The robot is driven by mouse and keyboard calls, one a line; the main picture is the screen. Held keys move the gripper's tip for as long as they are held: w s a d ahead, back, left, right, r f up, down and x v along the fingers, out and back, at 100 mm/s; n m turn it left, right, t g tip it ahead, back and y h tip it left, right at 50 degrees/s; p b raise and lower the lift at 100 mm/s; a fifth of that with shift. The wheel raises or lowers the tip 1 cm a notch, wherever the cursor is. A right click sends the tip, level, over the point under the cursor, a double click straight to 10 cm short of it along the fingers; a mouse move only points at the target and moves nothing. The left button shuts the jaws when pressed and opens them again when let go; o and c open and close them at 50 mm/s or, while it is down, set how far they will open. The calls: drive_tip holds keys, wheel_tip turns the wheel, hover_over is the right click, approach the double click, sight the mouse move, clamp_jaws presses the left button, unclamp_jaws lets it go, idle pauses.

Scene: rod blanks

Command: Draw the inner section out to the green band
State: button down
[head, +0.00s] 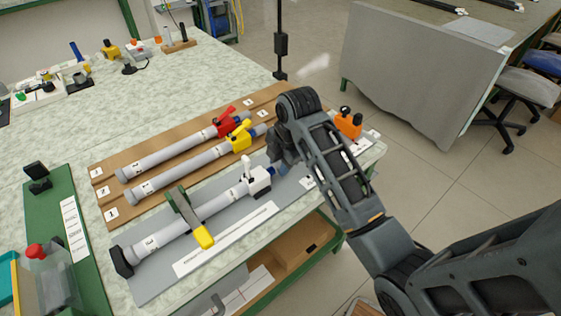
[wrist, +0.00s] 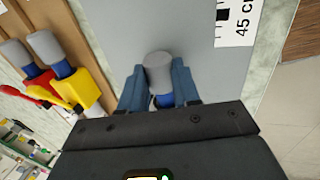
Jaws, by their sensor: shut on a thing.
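A grey telescopic tube (head: 210,207) lies on a grey mat with a black foot (head: 121,261) at its left end. A white clamp with a raised white lever (head: 257,180) sits at its right end. A toggle strap with a yellow handle (head: 203,236) crosses the tube. The inner section (head: 282,168) shows blue just right of the white clamp. My gripper (wrist: 160,92) is shut on this inner section, with its grey end (wrist: 158,70) between the blue-grey fingers. In the head view my gripper (head: 284,158) partly hides that end. I see no green band.
Two similar tubes with a red clamp (head: 223,122) and a yellow clamp (head: 239,139) lie behind on a brown board (head: 108,174). An orange block (head: 348,123) stands right of my wrist. A scale strip marked 45 cm (wrist: 235,20) lies on the mat.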

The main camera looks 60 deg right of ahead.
drive_tip(key=s+d, duration=0.2)
drive_tip(key=d, duration=0.5)
drive_tip(key=s+d+p, duration=0.1)
drive_tip(key=s+d, duration=0.1)
drive_tip(key=d, duration=0.5)
drive_tip(key=s+d, duration=0.2)
drive_tip(key=d, duration=0.5)
drive_tip(key=c, duration=0.8)
unclamp_jaws()
drive_tip(key=shift+r, duration=0.15)
drive_tip(key=shift+v, duration=3.75)
drive_tip(key=shift+s, duration=0.1)
